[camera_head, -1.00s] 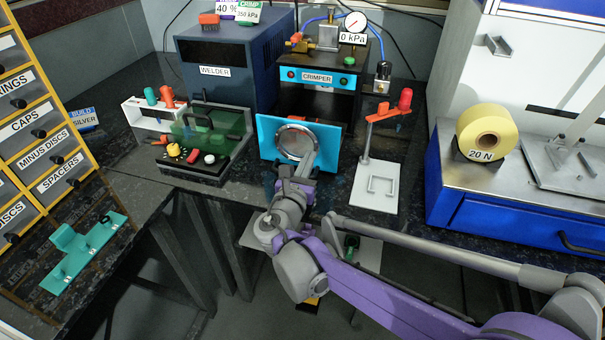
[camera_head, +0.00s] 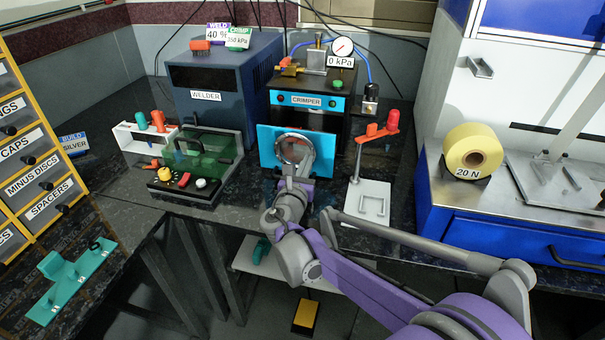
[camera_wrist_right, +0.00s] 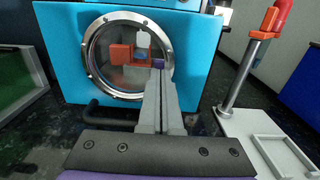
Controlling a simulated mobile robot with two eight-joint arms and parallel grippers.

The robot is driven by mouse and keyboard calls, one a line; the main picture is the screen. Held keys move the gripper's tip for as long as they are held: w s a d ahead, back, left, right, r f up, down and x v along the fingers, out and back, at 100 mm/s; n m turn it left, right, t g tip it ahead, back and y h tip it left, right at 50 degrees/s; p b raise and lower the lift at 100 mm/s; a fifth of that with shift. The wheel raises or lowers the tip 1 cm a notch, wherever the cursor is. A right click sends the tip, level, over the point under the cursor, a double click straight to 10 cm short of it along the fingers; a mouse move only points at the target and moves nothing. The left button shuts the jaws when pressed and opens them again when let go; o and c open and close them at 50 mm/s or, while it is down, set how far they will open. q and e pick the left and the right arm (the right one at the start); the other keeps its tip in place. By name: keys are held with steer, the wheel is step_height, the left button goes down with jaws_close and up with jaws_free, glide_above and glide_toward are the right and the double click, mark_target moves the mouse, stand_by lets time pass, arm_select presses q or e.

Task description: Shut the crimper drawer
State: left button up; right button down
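The crimper (camera_head: 338,122) is a black machine with a light-blue labelled strip, at the back of the bench. Its drawer has a bright blue front (camera_head: 267,148) with a round metal-rimmed window. The front stands before the crimper's lower part; any remaining gap is hard to judge. It fills the upper part of the right wrist view (camera_wrist_right: 190,85). A black bar handle (camera_wrist_right: 105,113) runs low across the front. My right gripper (camera_head: 292,172) is at the front, its two fingers (camera_wrist_right: 157,75) together before the window, above the handle, with nothing visible between them. My left gripper is out of view.
The welder (camera_head: 225,85) stands left of the crimper, with a green-covered tray (camera_head: 205,150) before it. A stand with a red-topped post and white base (camera_head: 368,205) is close on the right. A yellow roll (camera_head: 472,150) sits farther right.

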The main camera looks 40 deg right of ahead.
mark_target(312, 149)
steer(key=p+x, duration=0.1)
steer(key=x, duration=1.1)
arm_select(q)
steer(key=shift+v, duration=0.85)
arm_select(e)
steer(key=shift+w+d+r, duration=0.1)
steer(key=shift+r, duration=0.05)
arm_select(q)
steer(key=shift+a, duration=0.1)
arm_select(e)
steer(key=shift+r, duration=0.1)
steer(key=shift+s+a, duration=0.2)
steer(key=shift+a, duration=0.05)
steer(key=p+v, duration=0.1)
steer(key=v, duration=0.4)
steer(key=shift+s+a, duration=0.25)
steer(key=shift+a, duration=0.1)
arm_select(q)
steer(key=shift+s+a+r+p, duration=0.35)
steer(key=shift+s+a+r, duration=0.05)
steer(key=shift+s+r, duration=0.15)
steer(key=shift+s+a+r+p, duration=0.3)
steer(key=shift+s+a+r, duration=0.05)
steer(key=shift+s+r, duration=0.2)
arm_select(e)
steer(key=v, duration=0.8)
steer(key=shift+f, duration=0.25)
